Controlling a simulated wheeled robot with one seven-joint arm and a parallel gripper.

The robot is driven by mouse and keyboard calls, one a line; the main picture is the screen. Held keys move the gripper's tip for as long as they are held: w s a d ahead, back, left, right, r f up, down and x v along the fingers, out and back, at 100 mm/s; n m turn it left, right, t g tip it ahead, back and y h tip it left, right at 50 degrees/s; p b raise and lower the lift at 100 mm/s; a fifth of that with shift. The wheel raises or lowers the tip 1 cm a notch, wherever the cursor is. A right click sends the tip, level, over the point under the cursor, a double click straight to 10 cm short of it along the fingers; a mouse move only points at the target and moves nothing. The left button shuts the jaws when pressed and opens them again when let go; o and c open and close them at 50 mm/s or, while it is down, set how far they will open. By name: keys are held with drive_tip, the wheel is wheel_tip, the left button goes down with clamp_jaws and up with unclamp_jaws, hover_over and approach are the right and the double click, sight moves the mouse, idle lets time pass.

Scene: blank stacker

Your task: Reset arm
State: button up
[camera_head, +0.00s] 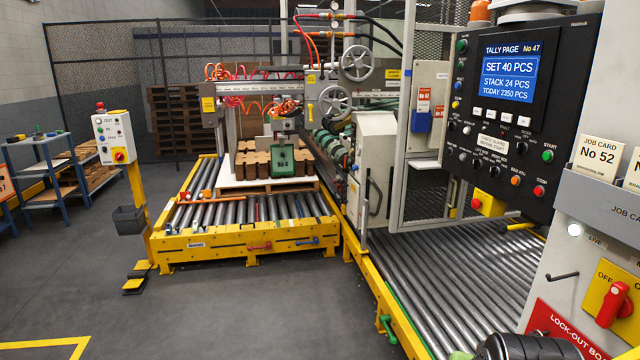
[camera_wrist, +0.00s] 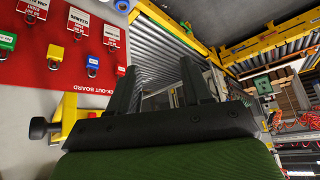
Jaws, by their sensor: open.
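My gripper (camera_wrist: 158,82) shows in the wrist view with its two dark fingers apart and nothing between them. It is beside the red lock-out board (camera_wrist: 62,78), which carries several coloured padlocks, among them a yellow padlock (camera_wrist: 79,54). Steel conveyor rollers (camera_wrist: 175,45) show beyond the fingertips. In the head view a dark part of my arm shows at the bottom right, in front of the lock-out board (camera_head: 563,330); the fingers cannot be made out there.
The control panel (camera_head: 497,120), with a lit tally screen (camera_head: 509,73), stands above the roller conveyor (camera_head: 455,275). A red-handled switch (camera_head: 612,302) juts out at right. A yellow-framed roller bed (camera_head: 245,245) holds a loaded pallet (camera_head: 265,186). The grey floor (camera_head: 250,310) is open at centre left.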

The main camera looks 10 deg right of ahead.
drive_tip(key=s+a+f+n+y, duration=0.3)
drive_tip(key=s+a+n, duration=0.3)
drive_tip(key=s+a, duration=0.35)
wheel_tip(320, 180, up, 12)
drive_tip(key=w+p, duration=0.1)
drive_tip(key=p, duration=1.1)
drive_tip(key=shift+w+r, duration=0.2)
drive_tip(key=shift+w, duration=0.05)
